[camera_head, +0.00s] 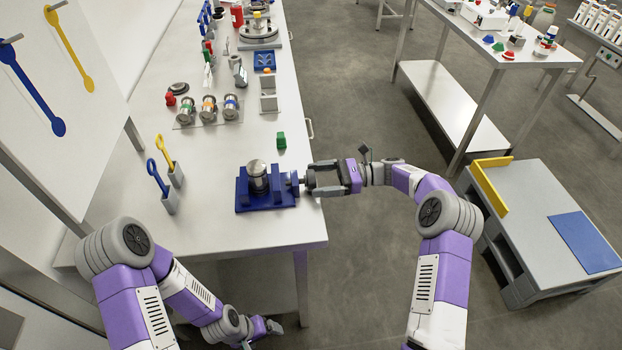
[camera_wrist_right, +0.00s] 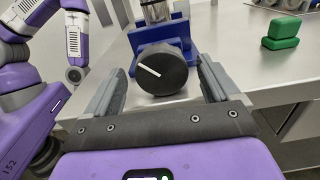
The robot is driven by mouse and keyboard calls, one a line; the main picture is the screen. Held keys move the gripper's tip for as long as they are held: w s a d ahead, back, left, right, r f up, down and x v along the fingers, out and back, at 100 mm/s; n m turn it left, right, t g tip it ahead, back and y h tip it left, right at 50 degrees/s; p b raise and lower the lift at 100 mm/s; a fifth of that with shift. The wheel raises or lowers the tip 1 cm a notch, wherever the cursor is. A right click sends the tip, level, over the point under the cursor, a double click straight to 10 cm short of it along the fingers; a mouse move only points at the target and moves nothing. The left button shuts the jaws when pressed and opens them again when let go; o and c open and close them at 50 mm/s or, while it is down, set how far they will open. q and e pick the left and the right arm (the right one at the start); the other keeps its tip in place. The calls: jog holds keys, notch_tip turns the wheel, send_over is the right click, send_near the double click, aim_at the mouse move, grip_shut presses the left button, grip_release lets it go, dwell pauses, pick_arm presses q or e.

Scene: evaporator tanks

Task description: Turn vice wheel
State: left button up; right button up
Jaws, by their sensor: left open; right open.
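The blue vice (camera_head: 283,199) sits near the front right edge of the workbench and holds an upright metal cylinder (camera_head: 258,178). Its wheel is a round black knob with a slanted white mark, facing my right wrist camera (camera_wrist_right: 165,75). My right gripper (camera_head: 311,179) is open at the vice's right side, level with the wheel. In the right wrist view, its two grey fingers (camera_wrist_right: 160,82) stand left and right of the wheel; I cannot tell whether they touch it. My left gripper (camera_head: 262,333) is low, beside the bench's front, away from the vice.
A green block (camera_head: 281,140) lies behind the vice. Holders with a blue and a yellow spoon (camera_head: 170,190) stand to the left. Several metal canisters (camera_head: 208,109) stand farther back. A low grey table (camera_head: 540,220) is at the right; open floor lies between.

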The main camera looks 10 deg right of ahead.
jog(key=shift+a, duration=1.2)
jog(key=shift+w, duration=0.1)
jog(key=c, duration=1)
jog(key=n+b, duration=0.1)
jog(key=n, duration=0.3)
jog(key=shift+c, duration=0.2)
jog(key=o, duration=1)
jog(key=shift+o, duration=0.2)
jog(key=d, duration=0.7)
jog(key=shift+d+p, duration=0.3)
jog(key=shift+p, duration=0.05)
